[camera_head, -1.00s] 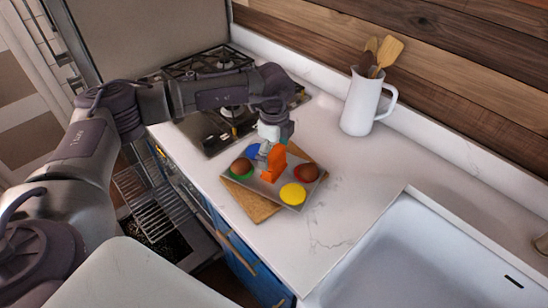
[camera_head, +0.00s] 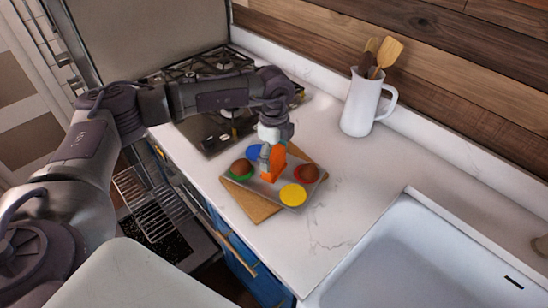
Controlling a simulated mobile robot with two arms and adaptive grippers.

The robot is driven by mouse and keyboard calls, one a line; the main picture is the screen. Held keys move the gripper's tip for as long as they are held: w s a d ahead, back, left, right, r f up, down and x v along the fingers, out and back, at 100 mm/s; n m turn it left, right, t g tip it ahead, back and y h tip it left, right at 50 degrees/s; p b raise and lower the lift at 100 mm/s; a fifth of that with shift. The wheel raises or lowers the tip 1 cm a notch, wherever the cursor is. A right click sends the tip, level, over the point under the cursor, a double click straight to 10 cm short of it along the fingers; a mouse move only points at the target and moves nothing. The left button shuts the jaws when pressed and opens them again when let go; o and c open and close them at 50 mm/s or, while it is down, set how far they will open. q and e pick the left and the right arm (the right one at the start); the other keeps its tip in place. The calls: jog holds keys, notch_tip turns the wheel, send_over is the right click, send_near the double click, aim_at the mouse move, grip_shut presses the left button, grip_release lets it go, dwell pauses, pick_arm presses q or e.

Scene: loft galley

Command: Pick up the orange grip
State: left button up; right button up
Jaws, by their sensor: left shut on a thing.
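The orange grip (camera_head: 277,163) stands upright over the middle of a grey tray (camera_head: 268,194). My left gripper (camera_head: 266,160) comes down from above and is shut on the orange grip. Its fingers are partly hidden by the grip. I cannot tell whether the grip still touches the tray. My right gripper is not in view.
The tray lies on a wooden board (camera_head: 250,206). It bears brown round items on green (camera_head: 240,168) and red (camera_head: 307,173) discs, plus yellow (camera_head: 293,195) and blue (camera_head: 254,151) discs. A white jug (camera_head: 362,104) with wooden utensils, a stove (camera_head: 205,130) and a sink (camera_head: 420,260) surround it.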

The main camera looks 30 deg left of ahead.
aim_at(274, 152)
pick_arm(q)
jog(key=shift+r, duration=0.35)
notch_tip(274, 152, up, 2)
jog(key=shift+r+b, duration=0.2)
jog(key=shift+b, duration=0.7)
jog(key=s+d+r+b, duration=0.3)
jog(key=s+d+r, duration=0.4)
jog(key=s, duration=0.2)
jog(key=shift+d+r+b, duration=0.25)
jog(key=shift+d+b, duration=0.05)
jog(key=shift+b, duration=0.05)
jog(key=o, duration=0.6)
jog(key=shift+w, duration=0.1)
jog(key=c, duration=0.6)
jog(key=shift+r+p, duration=1.7)
jog(key=shift+r, duration=1.3)
